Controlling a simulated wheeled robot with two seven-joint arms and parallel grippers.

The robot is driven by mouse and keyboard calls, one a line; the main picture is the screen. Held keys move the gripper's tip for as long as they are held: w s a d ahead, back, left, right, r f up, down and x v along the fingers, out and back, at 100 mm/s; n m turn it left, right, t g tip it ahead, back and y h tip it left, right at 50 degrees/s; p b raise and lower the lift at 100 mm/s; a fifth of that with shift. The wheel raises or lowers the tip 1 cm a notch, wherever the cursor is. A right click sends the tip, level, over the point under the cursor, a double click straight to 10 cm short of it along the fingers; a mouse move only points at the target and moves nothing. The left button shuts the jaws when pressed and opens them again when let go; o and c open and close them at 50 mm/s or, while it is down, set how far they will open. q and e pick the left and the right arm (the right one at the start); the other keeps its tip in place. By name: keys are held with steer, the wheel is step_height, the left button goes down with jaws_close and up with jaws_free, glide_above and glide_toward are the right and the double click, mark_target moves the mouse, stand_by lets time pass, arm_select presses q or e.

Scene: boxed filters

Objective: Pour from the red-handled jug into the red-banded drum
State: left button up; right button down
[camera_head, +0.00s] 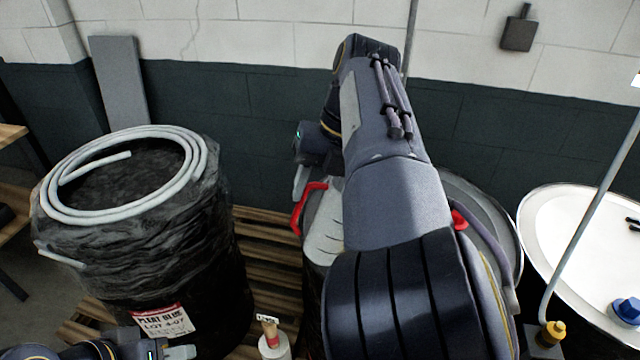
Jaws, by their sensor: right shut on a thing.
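A pale jug (322,232) with a red handle (308,205) is at the centre, partly hidden behind my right arm. My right gripper (300,182) is at the top of the red handle and shut on it, though my arm hides much of the grip. A drum with a grey rim (505,225) stands behind and under my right arm. A small red part (460,220) shows beside the arm there; I cannot tell whether it belongs to the drum's band. The drum's opening and the jug's spout are hidden. My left gripper (182,352) is low at the bottom left, away from the jug; its jaws are unclear.
A black-wrapped drum (190,240) with a coiled pale hose (60,205) on top stands at left on a wooden pallet (265,260). A white-topped drum (565,230) with a blue cap stands at right. A small white bottle (273,346) is at the bottom. A wall closes the back.

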stand_by(0.3)
steer(key=shift+f+h, duration=0.6)
steer(key=shift+h, duration=0.7)
steer(key=shift+r, duration=1.5)
